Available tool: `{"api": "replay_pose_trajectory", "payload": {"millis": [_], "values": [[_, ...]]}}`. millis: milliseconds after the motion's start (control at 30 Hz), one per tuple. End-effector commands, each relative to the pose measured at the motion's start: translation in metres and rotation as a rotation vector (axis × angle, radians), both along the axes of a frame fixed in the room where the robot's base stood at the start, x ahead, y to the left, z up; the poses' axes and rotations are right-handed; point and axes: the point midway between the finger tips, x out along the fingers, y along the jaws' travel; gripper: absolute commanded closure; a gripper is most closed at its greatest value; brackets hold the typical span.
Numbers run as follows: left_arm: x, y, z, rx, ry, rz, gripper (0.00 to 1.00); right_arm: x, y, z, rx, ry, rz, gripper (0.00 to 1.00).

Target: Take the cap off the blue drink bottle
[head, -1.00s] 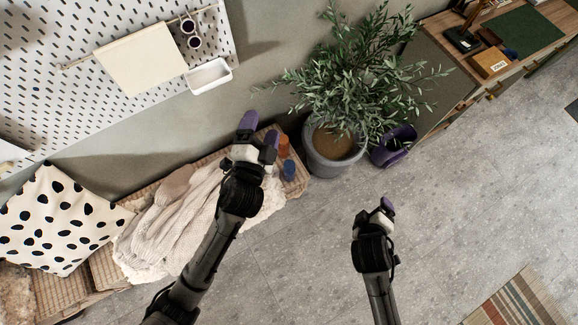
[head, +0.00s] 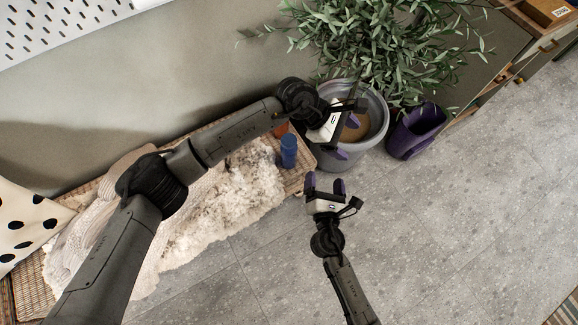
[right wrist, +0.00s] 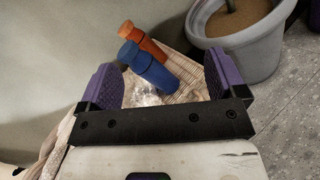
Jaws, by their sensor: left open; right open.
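The blue drink bottle (head: 288,153) stands on the right end of the woven bench, beside the white fleece. In the right wrist view the blue bottle (right wrist: 149,66) lies between the open fingers, beyond their tips, with its blue top end, which looks like the cap (right wrist: 128,52), on it. My right gripper (head: 326,183) is open and empty, below and right of the bottle, apart from it. My left gripper (head: 348,114) is open and empty, right of the bottle, above the plant pot's edge.
An orange bottle (right wrist: 143,40) stands close behind the blue one. A grey plant pot (head: 345,158) with a leafy plant is just right of the bench, then a purple bin (head: 417,130). A knitted throw and fleece (head: 235,190) cover much of the bench. Floor in front is clear.

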Motion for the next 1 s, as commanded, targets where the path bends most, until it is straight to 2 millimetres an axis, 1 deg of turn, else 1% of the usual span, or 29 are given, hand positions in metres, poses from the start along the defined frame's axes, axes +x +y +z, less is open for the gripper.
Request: {"api": "replay_pose_trajectory", "payload": {"millis": [33,100,233,300,400,500,667,767,1000], "values": [[0.015,0.015,-0.035,0.112,-0.065,-0.034,0.20,0.004,0.010,-0.034,-0.068,-0.014,0.038,0.10],[0.031,0.036,-0.056,0.254,-0.133,-0.080,0.20,0.007,0.022,-0.053,-0.160,-0.033,0.089,0.10],[0.058,0.075,-0.078,0.483,-0.217,-0.136,0.20,0.010,0.042,-0.082,-0.303,-0.062,0.166,0.10],[0.070,0.092,-0.083,0.580,-0.245,-0.153,0.20,0.012,0.050,-0.094,-0.362,-0.075,0.198,0.10],[0.081,0.112,-0.086,0.682,-0.270,-0.168,0.20,0.013,0.059,-0.106,-0.427,-0.089,0.231,0.10],[0.088,0.124,-0.086,0.746,-0.280,-0.177,0.20,0.014,0.064,-0.113,-0.465,-0.098,0.252,0.10],[0.092,0.131,-0.084,0.785,-0.285,-0.182,0.20,0.023,0.069,-0.115,-0.492,-0.104,0.266,0.10],[0.092,0.132,-0.084,0.787,-0.285,-0.182,0.20,0.035,0.072,-0.115,-0.492,-0.104,0.266,0.10],[0.092,0.131,-0.084,0.784,-0.285,-0.182,0.20,0.077,0.082,-0.114,-0.493,-0.105,0.265,0.10]]}}
